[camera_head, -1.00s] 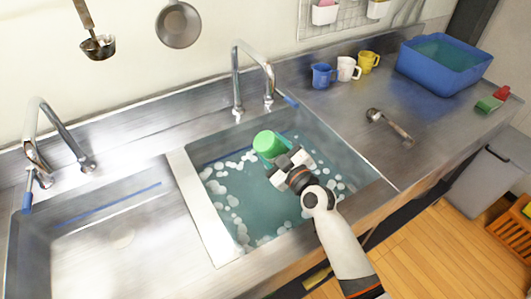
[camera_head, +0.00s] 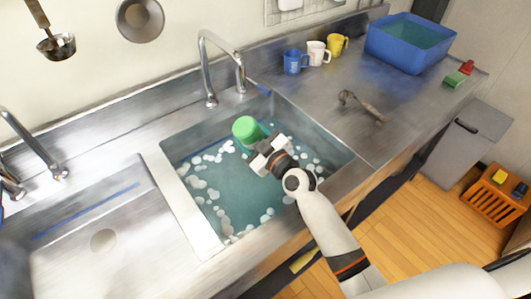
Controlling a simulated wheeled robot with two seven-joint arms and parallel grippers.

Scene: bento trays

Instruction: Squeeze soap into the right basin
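The right basin (camera_head: 200,228) holds greenish water with many white foam blobs along its sides. My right gripper (camera_head: 262,149) is over the basin, with a green bottle-like object (camera_head: 246,128) at its fingers, apparently the soap. The gripper appears shut on the green object, which is tilted over the water; the fingertips are partly hidden. No stream of soap can be made out. My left gripper is not in view.
The empty left basin (camera_head: 105,240) lies to the left. A tap (camera_head: 205,70) stands behind the right basin. Blue (camera_head: 296,62), white (camera_head: 318,53) and yellow (camera_head: 338,45) mugs, a ladle-like utensil (camera_head: 362,106) and a blue tub (camera_head: 408,45) stand on the right counter.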

